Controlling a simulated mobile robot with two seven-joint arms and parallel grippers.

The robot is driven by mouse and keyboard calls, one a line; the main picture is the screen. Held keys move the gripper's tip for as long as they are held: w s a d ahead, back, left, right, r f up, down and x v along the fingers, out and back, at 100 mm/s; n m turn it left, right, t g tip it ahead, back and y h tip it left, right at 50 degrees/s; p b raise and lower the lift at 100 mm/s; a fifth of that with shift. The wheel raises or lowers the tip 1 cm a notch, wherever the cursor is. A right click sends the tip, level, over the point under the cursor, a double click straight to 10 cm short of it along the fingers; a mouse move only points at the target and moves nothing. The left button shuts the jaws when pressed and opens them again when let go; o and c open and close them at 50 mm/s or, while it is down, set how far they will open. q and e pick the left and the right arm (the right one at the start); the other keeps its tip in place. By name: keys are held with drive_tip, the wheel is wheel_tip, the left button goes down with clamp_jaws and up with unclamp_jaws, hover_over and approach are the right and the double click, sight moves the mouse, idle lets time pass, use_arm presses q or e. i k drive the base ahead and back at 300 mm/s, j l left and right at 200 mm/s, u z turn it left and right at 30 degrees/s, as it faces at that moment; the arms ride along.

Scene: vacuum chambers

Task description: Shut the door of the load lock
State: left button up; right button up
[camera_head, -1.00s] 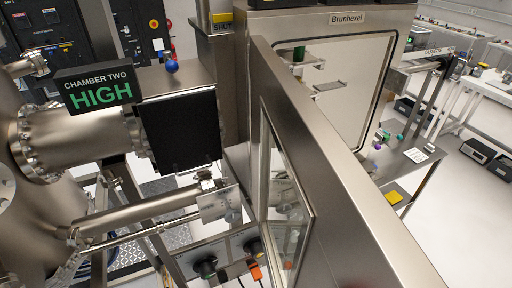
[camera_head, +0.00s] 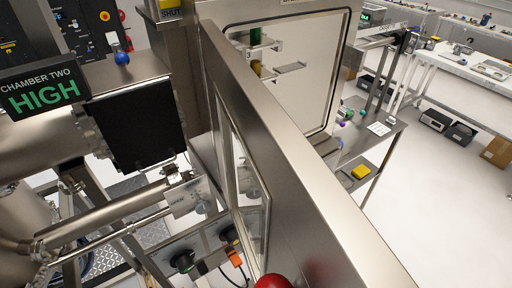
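The load lock door (camera_head: 287,160) stands wide open. It is a thick steel slab with a window (camera_head: 246,195), swung out from its hinge side at the left of the load lock opening toward me. The load lock chamber (camera_head: 325,60) behind it is open, and shelves with a green and a yellow item show inside. A red rounded thing (camera_head: 272,281) shows at the bottom edge by the door's near end; most of it is cut off. Neither of my grippers is in view.
A "CHAMBER TWO HIGH" sign (camera_head: 41,91) and steel vacuum pipes crowd the left. The floor at the right (camera_head: 450,220) is clear.

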sight(306, 228)
drive_tip(key=i+l+u, duration=0.1)
drive_tip(key=l+u, duration=0.2)
drive_tip(key=u, duration=0.15)
drive_tip(key=l+u, duration=0.65)
drive_tip(key=u, duration=0.2)
drive_tip(key=l+u, duration=0.25)
drive_tip(key=u, duration=0.25)
drive_tip(key=k+l+u, duration=0.1)
drive_tip(key=u, duration=0.35)
drive_tip(key=k+l+u, duration=0.15)
drive_tip(key=l+u, duration=0.15)
drive_tip(key=u, duration=0.2)
